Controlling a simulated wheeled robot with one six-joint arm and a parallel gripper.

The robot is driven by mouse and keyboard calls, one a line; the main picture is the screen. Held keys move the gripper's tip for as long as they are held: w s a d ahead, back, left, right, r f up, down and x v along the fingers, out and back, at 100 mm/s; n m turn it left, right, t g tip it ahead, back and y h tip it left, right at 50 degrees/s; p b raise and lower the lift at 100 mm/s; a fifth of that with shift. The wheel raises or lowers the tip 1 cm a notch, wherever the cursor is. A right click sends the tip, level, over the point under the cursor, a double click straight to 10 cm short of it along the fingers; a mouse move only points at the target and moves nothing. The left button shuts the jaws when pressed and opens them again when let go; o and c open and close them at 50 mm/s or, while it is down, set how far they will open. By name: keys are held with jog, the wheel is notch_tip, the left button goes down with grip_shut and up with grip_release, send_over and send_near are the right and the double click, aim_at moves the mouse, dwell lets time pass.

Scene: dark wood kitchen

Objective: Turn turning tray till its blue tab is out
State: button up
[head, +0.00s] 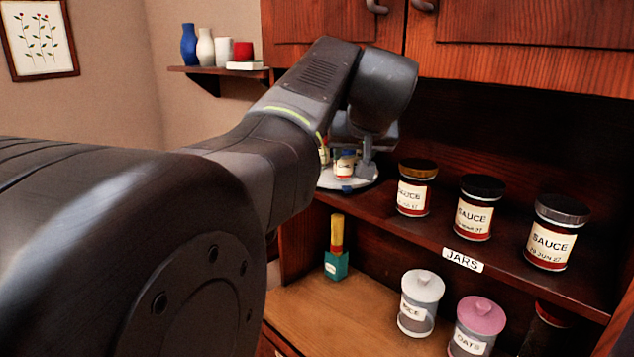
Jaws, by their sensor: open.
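The turning tray (330,181) is a pale round disc at the left end of the upper shelf, partly hidden by my arm. Its blue tab (347,189) shows at the front edge of the disc, facing out of the cupboard. A small jar (345,164) with a red and white label and a dark blue lid stands on the tray, with part of another jar behind my arm. My gripper (366,168) is open and points down over the tray, just right of the small jar. I cannot tell whether it touches the tray.
Three sauce jars (473,207) stand on the same shelf to the right, above a JARS label (462,260). Below are a green bottle (336,262), a white canister (421,303) and a pink-lidded canister (474,327). Cupboard doors (520,45) hang above.

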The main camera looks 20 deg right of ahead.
aim_at(347, 187)
jog(key=shift+n+g, duration=0.3)
jog(key=shift+n, duration=0.2)
jog(key=x, duration=0.8)
jog(key=s+p+x, duration=0.1)
jog(key=x, duration=0.3)
jog(key=shift+w+d+f, duration=0.3)
jog(key=shift+d+f, duration=0.1)
jog(key=shift+f, duration=0.25)
grip_shut()
